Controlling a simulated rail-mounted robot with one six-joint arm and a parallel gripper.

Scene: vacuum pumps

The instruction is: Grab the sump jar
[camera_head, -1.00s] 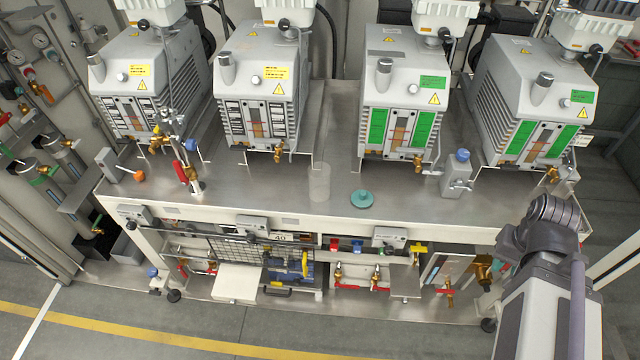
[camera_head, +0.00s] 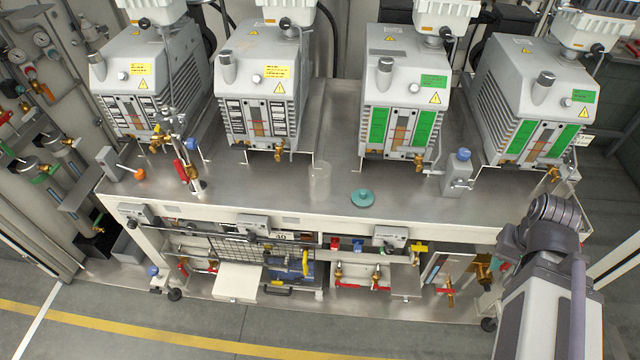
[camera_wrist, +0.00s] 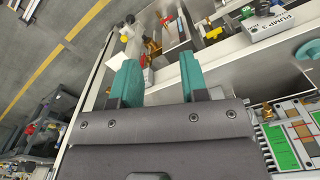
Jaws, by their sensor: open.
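A clear, see-through jar (camera_head: 320,182), which looks like the sump jar, stands upright on the steel bench top (camera_head: 270,185) between the second and third pumps. A teal round lid (camera_head: 362,198) lies on the bench to its right; part of a teal round thing, likely this lid, shows at the right edge of the wrist view (camera_wrist: 308,50). My gripper (camera_wrist: 158,75) shows in the wrist view with its two teal fingers apart and nothing between them. It is over the bench's front edge, away from the jar. In the head view my arm is at the lower right and the fingers are hidden.
Several grey pumps (camera_head: 400,100) line the back of the bench. A red-handled valve (camera_head: 186,170) rises left of the jar, and a grey block with a blue cap (camera_head: 458,172) stands to the right. Valves and a wire basket (camera_head: 238,248) sit below the front edge.

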